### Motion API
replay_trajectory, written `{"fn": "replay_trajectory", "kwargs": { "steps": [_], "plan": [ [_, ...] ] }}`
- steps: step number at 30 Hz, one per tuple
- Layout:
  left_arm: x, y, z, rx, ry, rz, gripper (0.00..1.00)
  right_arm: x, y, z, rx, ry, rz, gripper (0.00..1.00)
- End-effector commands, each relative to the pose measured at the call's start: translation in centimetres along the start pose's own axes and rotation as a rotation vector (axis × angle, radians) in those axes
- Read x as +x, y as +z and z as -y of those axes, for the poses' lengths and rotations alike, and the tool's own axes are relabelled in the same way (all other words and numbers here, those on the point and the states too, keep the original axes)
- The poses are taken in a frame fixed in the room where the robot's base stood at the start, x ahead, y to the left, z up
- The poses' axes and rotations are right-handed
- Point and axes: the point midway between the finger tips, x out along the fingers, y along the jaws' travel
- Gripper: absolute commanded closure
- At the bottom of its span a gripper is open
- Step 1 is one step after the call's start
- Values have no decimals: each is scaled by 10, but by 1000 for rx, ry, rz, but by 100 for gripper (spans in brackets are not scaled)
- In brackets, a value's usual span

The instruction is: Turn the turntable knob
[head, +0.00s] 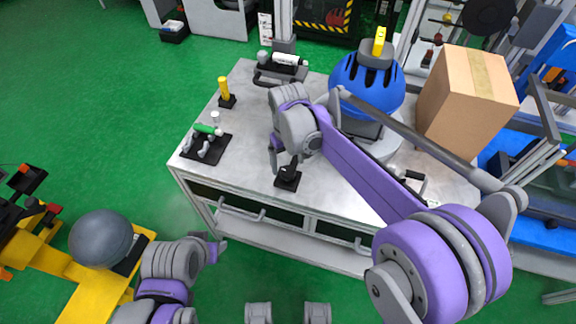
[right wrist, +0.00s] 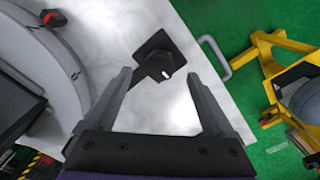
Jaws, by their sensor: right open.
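A small black knob with a white mark (right wrist: 164,75), which I take for the turntable knob, stands on a black square base on the white table. Its base (head: 288,182) shows in the head view near the table's front edge, partly behind my right gripper (head: 283,158). In the right wrist view, my right gripper (right wrist: 157,78) is open, its fingers on either side of the knob with gaps; I cannot tell its height above it. The round grey turntable (right wrist: 40,75) carries a blue helmet (head: 366,88). My left gripper (head: 214,248) is off the table's front left; its jaws are unclear.
A cardboard box (head: 455,105) stands right of the helmet. A black plate with a green-handled part (head: 208,130) and a yellow handle on a base (head: 224,90) stand at the table's left. A yellow frame with a grey ball (head: 100,238) is at lower left. Green floor is open at left.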

Motion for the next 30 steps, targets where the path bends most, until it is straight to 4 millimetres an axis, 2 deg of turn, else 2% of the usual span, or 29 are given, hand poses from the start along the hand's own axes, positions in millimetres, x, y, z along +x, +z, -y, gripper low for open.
{"fn": "replay_trajectory", "kwargs": {
  "steps": [1,6,12,17,30],
  "plan": [
    [-2,-1,0,0,0,-1,50,-12,0,0,0,0,0,12],
    [-5,-3,0,0,0,-2,50,-45,0,0,-1,0,0,12],
    [-7,-4,0,0,0,-3,50,-69,0,0,-1,0,0,12],
    [-7,-4,0,0,0,-3,50,-75,0,0,-1,0,0,12],
    [-7,-4,0,0,0,-3,50,-75,0,0,0,0,0,12]
  ]
}}
